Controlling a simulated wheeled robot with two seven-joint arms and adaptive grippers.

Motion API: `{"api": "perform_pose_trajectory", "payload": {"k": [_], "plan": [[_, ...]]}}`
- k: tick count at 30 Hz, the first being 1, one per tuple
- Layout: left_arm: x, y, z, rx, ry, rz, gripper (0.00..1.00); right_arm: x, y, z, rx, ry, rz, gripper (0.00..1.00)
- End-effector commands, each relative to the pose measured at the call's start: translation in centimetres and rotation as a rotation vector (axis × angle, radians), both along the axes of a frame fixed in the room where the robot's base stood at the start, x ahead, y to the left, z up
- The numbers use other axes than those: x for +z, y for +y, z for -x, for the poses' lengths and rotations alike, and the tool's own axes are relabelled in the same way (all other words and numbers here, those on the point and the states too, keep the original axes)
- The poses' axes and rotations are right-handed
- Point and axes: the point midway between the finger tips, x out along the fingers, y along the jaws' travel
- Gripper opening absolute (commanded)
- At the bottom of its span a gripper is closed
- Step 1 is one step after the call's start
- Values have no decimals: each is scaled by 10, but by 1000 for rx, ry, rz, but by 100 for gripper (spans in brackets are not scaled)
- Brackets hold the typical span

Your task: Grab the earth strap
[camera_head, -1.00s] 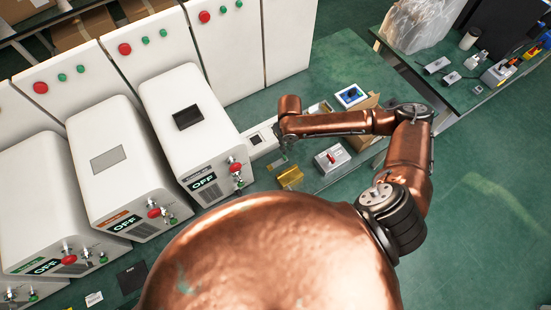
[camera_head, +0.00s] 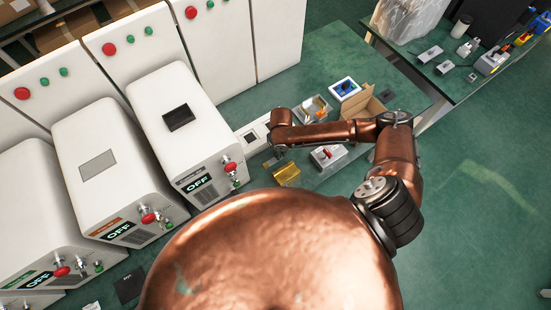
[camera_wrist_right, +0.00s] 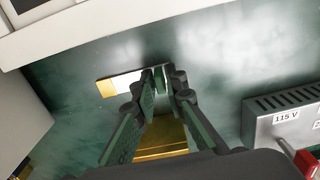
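A flat strip, white with a gold end, which I take to be the earth strap (camera_wrist_right: 122,83), lies on the green bench in the right wrist view. My right gripper (camera_wrist_right: 168,82) is open, with a narrow gap between its green-padded fingers. Its fingertips are at the strip's right end and hide part of it; I cannot tell whether they touch it. In the head view the right gripper (camera_head: 275,152) is low over the bench beside the white cabinet, and the strip is hard to make out. My left gripper is not in view.
A gold bracket (camera_head: 287,174) lies close to the right gripper. A grey 115 V box (camera_wrist_right: 285,120) with a red switch is to the right. An open cardboard box (camera_head: 362,103), a blue-screened device (camera_head: 345,88) and a white OFF cabinet (camera_head: 180,125) are nearby.

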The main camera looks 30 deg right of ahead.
Motion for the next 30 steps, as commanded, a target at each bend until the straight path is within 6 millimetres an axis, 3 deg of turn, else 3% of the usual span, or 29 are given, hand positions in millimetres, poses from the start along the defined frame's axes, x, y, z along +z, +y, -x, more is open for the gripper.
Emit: {"api": "perform_pose_trajectory", "payload": {"k": [5, 10, 23, 30], "plan": [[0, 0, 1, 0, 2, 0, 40, 0, 0, 0, 0, -1, 0, 11], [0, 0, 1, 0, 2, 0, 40, 1, 0, 0, -1, -1, 0, 0], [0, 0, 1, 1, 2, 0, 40, 1, 0, 0, -1, -2, 0, 0], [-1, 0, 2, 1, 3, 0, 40, 19, -1, -2, 0, -5, 0, 0]]}}
